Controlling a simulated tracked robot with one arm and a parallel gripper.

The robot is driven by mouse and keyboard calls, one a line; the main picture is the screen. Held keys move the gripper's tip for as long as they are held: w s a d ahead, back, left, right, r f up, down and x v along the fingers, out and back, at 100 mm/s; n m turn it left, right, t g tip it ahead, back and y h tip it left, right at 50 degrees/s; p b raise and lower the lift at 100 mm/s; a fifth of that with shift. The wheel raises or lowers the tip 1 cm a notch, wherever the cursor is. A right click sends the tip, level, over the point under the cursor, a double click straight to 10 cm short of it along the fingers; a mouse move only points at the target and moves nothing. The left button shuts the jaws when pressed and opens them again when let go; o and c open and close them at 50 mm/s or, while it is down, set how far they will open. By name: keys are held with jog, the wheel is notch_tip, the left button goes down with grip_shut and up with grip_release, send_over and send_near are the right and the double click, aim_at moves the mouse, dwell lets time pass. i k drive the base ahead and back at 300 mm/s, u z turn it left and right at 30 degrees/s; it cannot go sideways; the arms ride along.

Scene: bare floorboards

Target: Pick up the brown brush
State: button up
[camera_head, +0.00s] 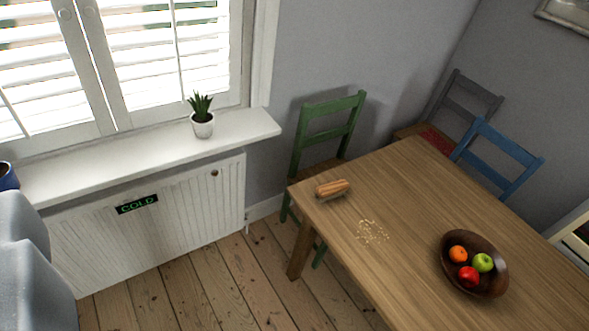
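The brown brush (332,188) lies on the wooden table (420,215), close to its left corner. It has a light brown wooden back, with a thin greyish edge below it. A patch of pale crumbs (371,232) is scattered on the table just to the right of and nearer than the brush. A grey rounded shape at the lower left edge may be part of my own body. My gripper's fingers do not show in this view.
A dark bowl (448,268) of fruit stands on the table. Green (328,107), blue (512,162) and grey (470,98) chairs stand around it. A windowsill (150,155) with a potted plant (202,117) is above a radiator (150,220). Floorboards (205,285) left of the table are clear.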

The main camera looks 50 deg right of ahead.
aim_at(325, 193)
jog(key=z, duration=0.25)
jog(key=i, duration=1.25)
jog(key=z, duration=0.9)
jog(key=i, duration=0.45)
jog(key=z, duration=0.2)
jog(key=k, duration=0.8)
jog(key=z, duration=0.2)
jog(key=i, duration=0.8)
jog(key=u, duration=0.1)
